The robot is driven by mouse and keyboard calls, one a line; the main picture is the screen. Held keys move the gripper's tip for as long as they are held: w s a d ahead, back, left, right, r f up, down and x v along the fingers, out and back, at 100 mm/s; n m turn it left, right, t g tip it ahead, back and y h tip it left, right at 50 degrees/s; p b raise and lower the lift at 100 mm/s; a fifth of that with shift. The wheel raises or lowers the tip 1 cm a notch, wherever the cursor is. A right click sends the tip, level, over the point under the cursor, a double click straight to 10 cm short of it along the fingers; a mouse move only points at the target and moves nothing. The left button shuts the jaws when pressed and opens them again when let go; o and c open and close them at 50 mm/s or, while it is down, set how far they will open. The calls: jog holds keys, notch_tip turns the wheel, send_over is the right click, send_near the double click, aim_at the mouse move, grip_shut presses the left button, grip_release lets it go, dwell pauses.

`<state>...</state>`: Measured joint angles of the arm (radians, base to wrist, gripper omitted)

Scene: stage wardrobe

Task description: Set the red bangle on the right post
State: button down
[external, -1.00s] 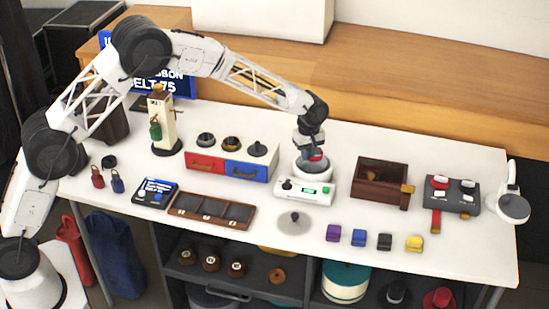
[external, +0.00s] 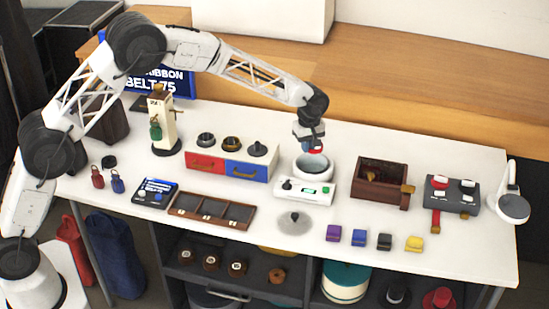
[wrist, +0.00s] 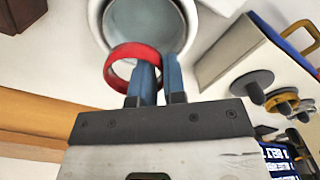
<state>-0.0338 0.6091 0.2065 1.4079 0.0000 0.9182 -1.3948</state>
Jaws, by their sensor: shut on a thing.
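My gripper (wrist: 160,78) is shut on the red bangle (wrist: 113,72), its blue fingers pinching one side of the ring. In the external view the red bangle (external: 316,150) is just above the white round bowl (external: 329,166) of a white device. A low box with a red and a blue drawer (external: 246,172) stands left of the bowl, with three posts on top. The right post (external: 257,147) shows a grey disc and no visible ring.
The white device (external: 290,187) has a small green display. A brown open box (external: 381,172) stands to its right, and a divided wooden tray (external: 211,221) lies in front of the drawer box. A stand with a green tag (external: 163,125) is further left.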

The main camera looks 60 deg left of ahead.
jog(key=s+a+r, duration=0.1)
jog(key=s+a, duration=0.3)
jog(key=s, duration=0.1)
jog(key=s+a+r, duration=0.1)
jog(key=s+a, duration=0.3)
jog(key=s, duration=0.1)
jog(key=s+a+r, duration=0.1)
jog(key=s+a, duration=0.3)
jog(key=a, duration=0.1)
jog(key=shift+s+r, duration=0.35)
jog(key=shift+s, duration=0.05)
jog(key=shift+f, duration=0.1)
